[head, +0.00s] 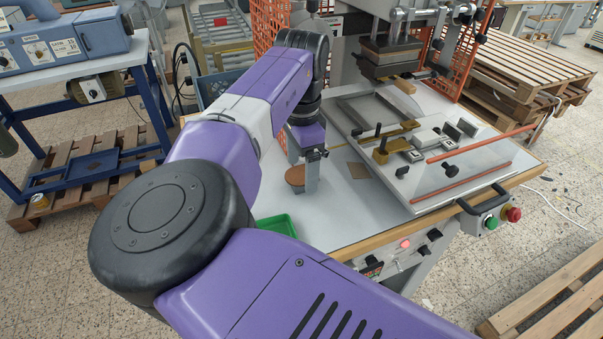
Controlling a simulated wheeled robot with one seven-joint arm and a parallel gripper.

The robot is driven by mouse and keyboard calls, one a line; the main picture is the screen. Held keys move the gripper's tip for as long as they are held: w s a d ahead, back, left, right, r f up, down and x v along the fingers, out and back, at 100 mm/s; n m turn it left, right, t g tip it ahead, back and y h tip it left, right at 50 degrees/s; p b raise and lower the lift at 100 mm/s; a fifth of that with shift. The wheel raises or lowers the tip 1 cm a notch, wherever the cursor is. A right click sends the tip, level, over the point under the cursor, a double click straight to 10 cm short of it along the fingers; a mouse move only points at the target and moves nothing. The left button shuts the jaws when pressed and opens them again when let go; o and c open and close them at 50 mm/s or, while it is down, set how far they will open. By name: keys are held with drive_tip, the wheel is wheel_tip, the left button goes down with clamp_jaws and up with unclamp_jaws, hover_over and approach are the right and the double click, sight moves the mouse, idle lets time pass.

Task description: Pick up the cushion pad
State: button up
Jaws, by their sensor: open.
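I cannot tell how high the fingertips are above the table.
The stamping press head (390,58) stands at the back above a grey plate (440,190) with brass and steel fittings and red rods. A green tray (277,225) lies at the table's front left, partly behind my arm. Table surface around the tan square is clear towards the front.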

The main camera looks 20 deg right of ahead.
sight(303, 177)
drive_tip(key=shift+f, duration=0.1)
drive_tip(key=shift+c, duration=0.4)
drive_tip(key=c, duration=1.3)
drive_tip(key=shift+r+b, duration=0.35)
drive_tip(key=shift+b, duration=0.05)
drive_tip(key=r, duration=0.3)
drive_tip(key=shift+s+b, duration=0.4)
drive_tip(key=s+b, duration=0.2)
drive_tip(key=s, duration=1.5)
drive_tip(key=shift+s+r, duration=0.15)
drive_tip(key=shift+s, duration=0.1)
